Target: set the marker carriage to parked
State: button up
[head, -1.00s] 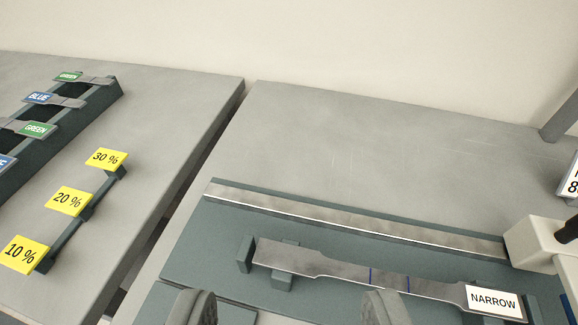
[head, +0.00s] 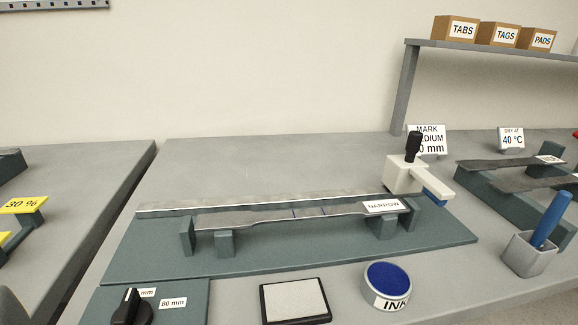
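The marker carriage (head: 405,175) is a white block with a black upright handle and a blue part at its front right underside. It sits at the right end of a long metal rail (head: 280,203). A flat grey test strip labelled NARROW (head: 265,217) rests on supports in front of the rail, with thin blue lines across its middle. The carriage stands behind and beside the strip's labelled right end. My gripper's fingers cannot be made out; a dark rounded shape in the lower left corner is too cut off to identify. Nothing visibly touches the carriage.
A black knob (head: 130,308), a pale pad (head: 295,301) and a blue-topped INK pot (head: 387,284) stand in front. A holder with a blue stick (head: 550,220) and a drying rack (head: 515,190) are at right. The table behind the rail is clear.

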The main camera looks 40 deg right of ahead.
aim_at(406, 173)
jog(key=z, duration=0.4)
jog(key=l+z, duration=0.1)
jog(key=z, duration=0.3)
jog(key=l+z, duration=0.1)
jog(key=z, duration=0.35)
jog(key=l+z, duration=0.1)
jog(key=z, duration=0.3)
jog(key=k, duration=0.05)
